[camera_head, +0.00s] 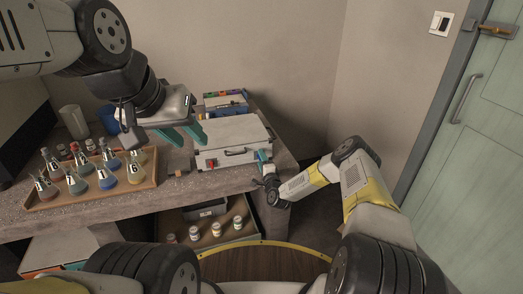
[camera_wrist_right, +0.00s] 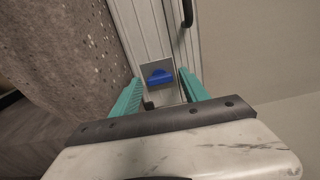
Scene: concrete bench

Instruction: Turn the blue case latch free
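The blue latch (camera_wrist_right: 160,76) is a half-round blue knob on a grey square plate on the front of the white case (camera_head: 228,133). The white case lies on the concrete bench, with its dark handle (camera_head: 235,152) on the front; the handle also shows in the right wrist view (camera_wrist_right: 187,12). My right gripper (camera_head: 262,157) is at the front right corner of the case, open. In the right wrist view its two teal fingers stand apart, with the latch seen between and beyond the tips. My left gripper (camera_head: 193,142) is open and empty above the left side of the case.
A red latch (camera_head: 212,163) is at the left of the case front. A wooden tray (camera_head: 99,197) with several numbered flasks stands at left. A box with coloured parts (camera_head: 225,101) stands behind the case.

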